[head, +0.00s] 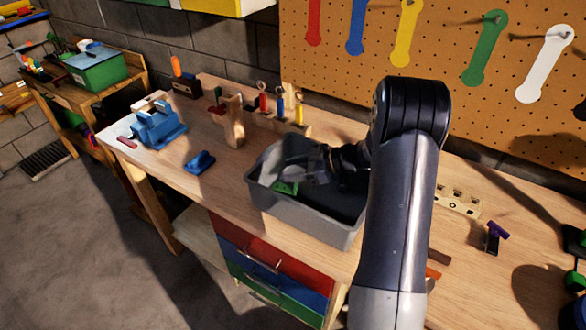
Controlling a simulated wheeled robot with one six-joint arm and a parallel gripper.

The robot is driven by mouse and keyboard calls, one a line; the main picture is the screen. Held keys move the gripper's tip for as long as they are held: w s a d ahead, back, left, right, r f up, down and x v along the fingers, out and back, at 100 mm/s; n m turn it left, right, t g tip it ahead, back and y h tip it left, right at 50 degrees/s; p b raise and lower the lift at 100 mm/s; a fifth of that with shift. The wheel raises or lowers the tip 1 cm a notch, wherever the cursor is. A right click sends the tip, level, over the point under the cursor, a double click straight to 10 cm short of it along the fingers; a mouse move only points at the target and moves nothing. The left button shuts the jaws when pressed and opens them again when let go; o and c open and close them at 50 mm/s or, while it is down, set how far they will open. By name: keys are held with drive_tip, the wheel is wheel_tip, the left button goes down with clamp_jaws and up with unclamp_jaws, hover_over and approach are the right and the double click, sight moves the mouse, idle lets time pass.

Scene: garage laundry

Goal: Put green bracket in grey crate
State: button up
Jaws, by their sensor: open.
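The grey crate (300,217) stands on the wooden workbench near the middle of the view. The green bracket (286,188) shows inside the crate at its left part, below my gripper. My gripper (300,178) reaches into the crate from the right and is open, with its fingers close to the bracket. I cannot tell whether they touch it. My arm hides the crate's right end and part of its inside.
A blue vise (158,128) and a small blue piece (200,162) lie left of the crate. A wooden rack with coloured screwdrivers (281,108) stands behind it. A purple clamp (496,232) is at the right. Free bench top (225,185) lies left of the crate.

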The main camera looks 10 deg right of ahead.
drive_tip(key=shift+r, duration=0.2)
drive_tip(key=b+v, duration=0.1)
drive_tip(key=v, duration=0.6)
drive_tip(key=shift+d+r, duration=0.2)
drive_tip(key=shift+r, duration=0.3)
drive_tip(key=shift+s+a, duration=0.1)
